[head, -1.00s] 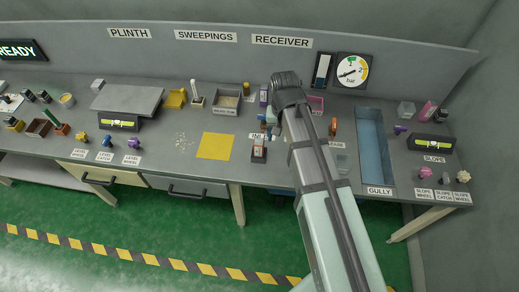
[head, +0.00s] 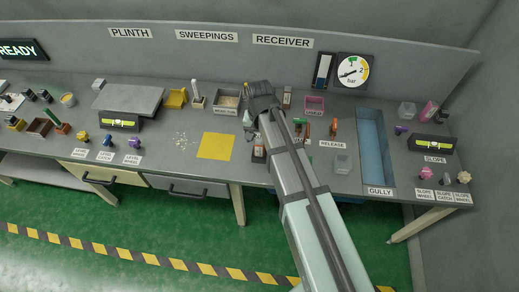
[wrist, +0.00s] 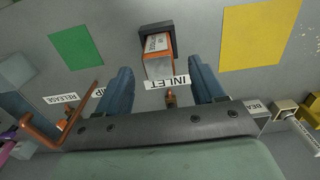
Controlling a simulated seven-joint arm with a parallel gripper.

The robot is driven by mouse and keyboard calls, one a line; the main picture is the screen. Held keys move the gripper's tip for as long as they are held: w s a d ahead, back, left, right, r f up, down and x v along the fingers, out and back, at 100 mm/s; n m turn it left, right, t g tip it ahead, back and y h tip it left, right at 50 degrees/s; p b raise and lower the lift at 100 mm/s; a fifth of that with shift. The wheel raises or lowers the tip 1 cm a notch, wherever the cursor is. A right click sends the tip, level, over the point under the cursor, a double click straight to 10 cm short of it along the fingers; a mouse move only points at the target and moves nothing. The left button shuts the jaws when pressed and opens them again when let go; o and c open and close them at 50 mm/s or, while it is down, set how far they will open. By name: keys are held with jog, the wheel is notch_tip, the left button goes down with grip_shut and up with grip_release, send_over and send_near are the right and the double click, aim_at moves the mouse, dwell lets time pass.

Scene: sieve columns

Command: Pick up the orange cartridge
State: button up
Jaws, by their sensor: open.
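In the wrist view an orange block (wrist: 158,68) with a white label sits in a dark frame, behind the INLET sign (wrist: 167,82); it looks like the orange cartridge. In the head view it shows only in part beside my arm (head: 258,152). My gripper (wrist: 160,68) is open, with one blue finger on each side of the block in the picture. Nothing is held between the fingers. Whether they are level with the block or above it, I cannot tell. In the head view my arm mostly hides the gripper.
A yellow mat (head: 216,146) lies left of the block. A green patch (wrist: 76,46) lies on its other side. An orange lever (head: 334,127) stands by the RELEASE sign (head: 332,144). The blue gully (head: 371,150) is at the right.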

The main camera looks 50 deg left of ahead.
aim_at(259, 147)
jog(key=shift+f, duration=2.95)
jog(key=c, duration=1.1)
